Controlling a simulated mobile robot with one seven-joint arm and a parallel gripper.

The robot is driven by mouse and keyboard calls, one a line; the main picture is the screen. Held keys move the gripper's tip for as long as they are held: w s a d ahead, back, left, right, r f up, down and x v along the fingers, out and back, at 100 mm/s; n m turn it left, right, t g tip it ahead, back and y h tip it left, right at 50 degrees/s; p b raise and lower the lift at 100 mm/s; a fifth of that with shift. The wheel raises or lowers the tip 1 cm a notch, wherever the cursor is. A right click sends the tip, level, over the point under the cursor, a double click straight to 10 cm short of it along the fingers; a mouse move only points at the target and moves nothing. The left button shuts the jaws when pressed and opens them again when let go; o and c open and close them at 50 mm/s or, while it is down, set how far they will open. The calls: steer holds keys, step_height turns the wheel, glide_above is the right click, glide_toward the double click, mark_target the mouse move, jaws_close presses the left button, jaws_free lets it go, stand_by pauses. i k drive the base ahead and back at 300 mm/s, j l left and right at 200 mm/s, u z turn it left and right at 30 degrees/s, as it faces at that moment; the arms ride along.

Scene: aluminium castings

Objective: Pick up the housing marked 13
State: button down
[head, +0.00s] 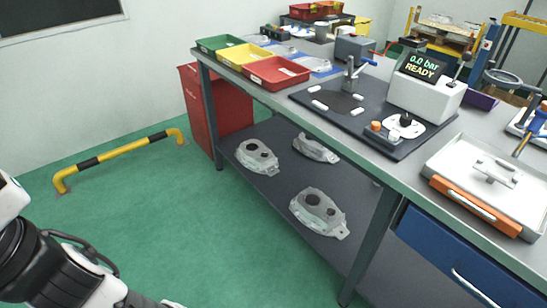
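Three grey cast aluminium housings lie on the dark lower shelf (262,201) under the workbench. One housing (257,157) is at the left, one (315,148) is farther back near the middle, and one (319,212) is nearest, towards the right. The left and nearest housings show dark round openings on top. I cannot read a number on any of them, so I cannot tell which is marked 13. My arm shows at the lower left, well away from the shelf over the green floor. Its end runs off the bottom edge, and my gripper's fingers are not seen.
A bench leg (374,245) and blue drawer (450,262) stand right of the shelf. A red bin (228,115) is at its far end. A yellow-black floor rail (120,155) runs along the wall. Trays and a test device (425,92) stand on the benchtop. The green floor before the shelf is clear.

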mark_target(252, 154)
steer(key=u, duration=0.15)
steer(key=i+j+z, duration=0.1)
steer(key=z, duration=0.45)
steer(key=i+j+z, duration=0.15)
steer(key=j, duration=0.2)
steer(key=j+z, duration=0.15)
steer(key=j, duration=0.15)
steer(key=i+j+z, duration=0.15)
steer(key=j, duration=0.2)
steer(key=i+j+z, duration=0.1)
steer(key=j, duration=0.6)
steer(key=i+j+z, duration=0.1)
steer(key=j, duration=0.6)
steer(key=i+j+z, duration=0.1)
steer(key=j, duration=0.65)
steer(key=i+j, duration=0.1)
steer(key=j, duration=1.25)
steer(key=i+j, duration=0.15)
steer(key=j, duration=0.5)
steer(key=i, duration=0.95)
